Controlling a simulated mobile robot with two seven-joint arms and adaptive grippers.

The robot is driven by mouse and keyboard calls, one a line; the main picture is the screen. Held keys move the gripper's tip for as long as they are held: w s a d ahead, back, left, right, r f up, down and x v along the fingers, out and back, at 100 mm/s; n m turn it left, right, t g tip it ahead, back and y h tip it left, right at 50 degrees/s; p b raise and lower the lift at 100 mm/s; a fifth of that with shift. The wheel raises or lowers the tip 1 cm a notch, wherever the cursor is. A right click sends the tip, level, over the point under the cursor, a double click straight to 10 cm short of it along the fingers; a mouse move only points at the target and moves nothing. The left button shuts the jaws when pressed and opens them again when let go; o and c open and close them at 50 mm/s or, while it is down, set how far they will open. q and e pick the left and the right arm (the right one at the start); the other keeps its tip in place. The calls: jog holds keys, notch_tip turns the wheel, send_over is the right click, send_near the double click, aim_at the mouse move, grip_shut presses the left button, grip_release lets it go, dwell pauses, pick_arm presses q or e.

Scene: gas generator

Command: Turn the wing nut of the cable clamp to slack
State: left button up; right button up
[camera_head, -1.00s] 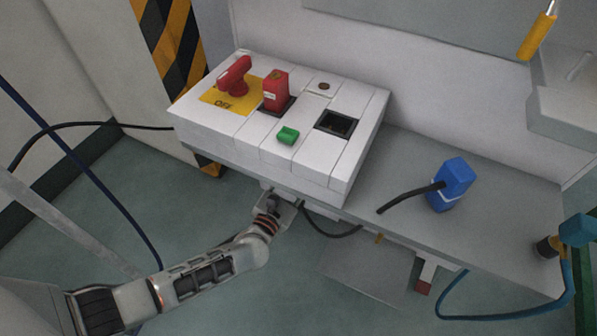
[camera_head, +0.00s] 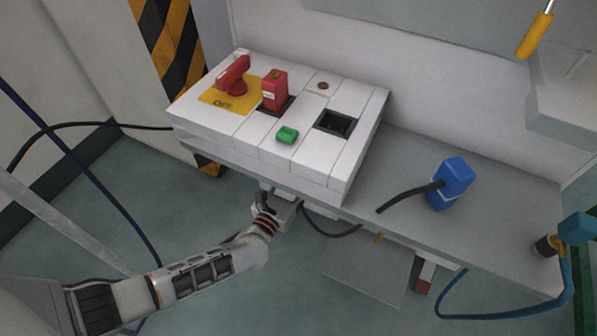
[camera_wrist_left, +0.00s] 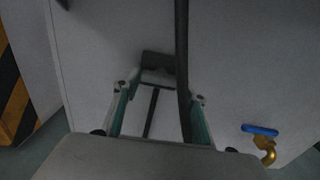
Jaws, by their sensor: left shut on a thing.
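My left gripper (camera_head: 277,201) is below the front edge of the panel bench, partly hidden by the edge and its own wrist. In the left wrist view its two fingers (camera_wrist_left: 158,82) reach to a dark piece (camera_wrist_left: 158,64) on the grey wall, which appears to be the cable clamp's wing nut. The gripper is shut on this piece; the contact itself is dim. A black cable (camera_wrist_left: 182,45) runs vertically right beside it, past the right finger. The wing nut's exact angle cannot be made out. My right gripper is not in view.
Above is a white panel box (camera_head: 340,180) with a red rotary switch (camera_head: 234,75), a red block (camera_head: 275,92) and a green button (camera_head: 288,135). A blue plug (camera_head: 453,184) lies on the grey bench (camera_head: 500,220). A brass valve with a blue handle (camera_wrist_left: 260,130) is right of the gripper.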

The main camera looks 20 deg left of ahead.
pick_arm(q)
jog(key=o, duration=1.1)
jog(key=s, duration=1.2)
jog(key=shift+a, duration=0.15)
